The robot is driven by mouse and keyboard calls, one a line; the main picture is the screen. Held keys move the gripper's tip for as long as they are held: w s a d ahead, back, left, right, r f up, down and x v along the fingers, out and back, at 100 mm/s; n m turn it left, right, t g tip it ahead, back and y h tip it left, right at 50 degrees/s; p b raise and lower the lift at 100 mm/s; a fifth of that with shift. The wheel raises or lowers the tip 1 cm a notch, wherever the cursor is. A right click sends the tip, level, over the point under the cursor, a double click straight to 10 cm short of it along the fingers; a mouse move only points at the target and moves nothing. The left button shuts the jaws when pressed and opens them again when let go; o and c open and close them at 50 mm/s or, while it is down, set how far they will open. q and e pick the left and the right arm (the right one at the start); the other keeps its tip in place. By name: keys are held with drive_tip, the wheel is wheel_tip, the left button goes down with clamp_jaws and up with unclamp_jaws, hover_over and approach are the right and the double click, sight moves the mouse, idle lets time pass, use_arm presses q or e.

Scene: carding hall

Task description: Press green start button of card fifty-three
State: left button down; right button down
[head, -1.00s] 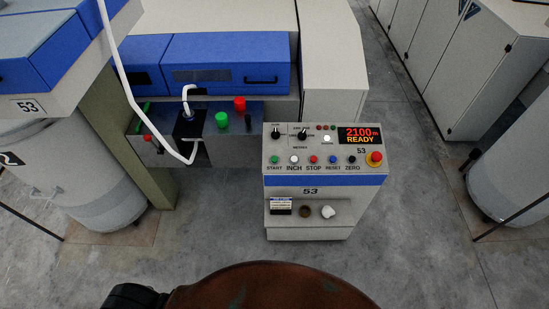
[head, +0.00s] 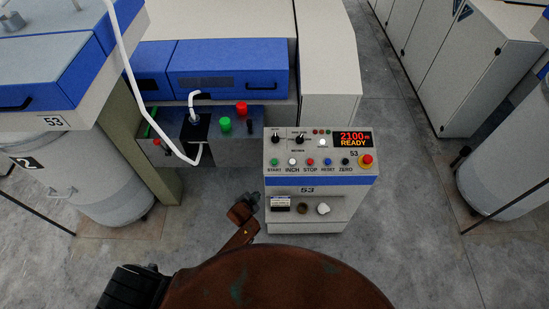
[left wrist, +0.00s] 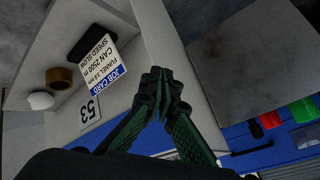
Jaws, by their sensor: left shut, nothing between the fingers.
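The card fifty-three console (head: 318,181) stands in the middle of the head view, with a blue stripe and the number 53. Its green start button (head: 274,162) is at the left end of the button row, above the label START. The display (head: 353,139) reads 2100 m READY. My left gripper (head: 256,197) is shut and empty, low beside the console's left front edge, below and left of the start button. In the left wrist view its closed fingertips (left wrist: 160,80) show in front of the console, and the start button is not visible there. My right gripper is not in view.
Inch, stop, reset and zero buttons follow the start button; a red emergency knob (head: 367,161) sits at the right. A shelf below holds a job card (head: 280,203), a tape roll (head: 303,208) and a white lump (head: 323,208). Another green button (head: 225,124) is on the machine behind.

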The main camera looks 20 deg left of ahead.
sight(274, 162)
use_arm(q)
drive_tip(key=w+d+r+m+t+p, duration=0.1)
drive_tip(key=w+r, duration=0.4)
drive_tip(key=r, duration=0.6)
drive_tip(key=w+d+r+m+t+p, duration=0.1)
drive_tip(key=w+d+r, duration=0.4)
drive_tip(key=r, duration=0.7)
drive_tip(key=shift+w+m+t+h+p, duration=0.3)
drive_tip(key=shift+w+m+t+p, duration=0.15)
drive_tip(key=shift+p, duration=0.5)
drive_tip(key=shift+s, duration=0.15)
drive_tip(key=shift+a+f, duration=0.1)
drive_tip(key=shift+f, duration=0.05)
drive_tip(key=f+b, duration=0.2)
drive_tip(key=w+f+b, duration=0.1)
drive_tip(key=f+b, duration=0.4)
drive_tip(key=b, duration=0.1)
drive_tip(key=shift+w+a+f, duration=0.2)
drive_tip(key=shift+w+a, duration=0.05)
drive_tip(key=shift+w, duration=0.15)
drive_tip(key=shift+w+f+b, duration=0.2)
drive_tip(key=shift+f+b, duration=0.2)
drive_tip(key=shift+f, duration=0.1)
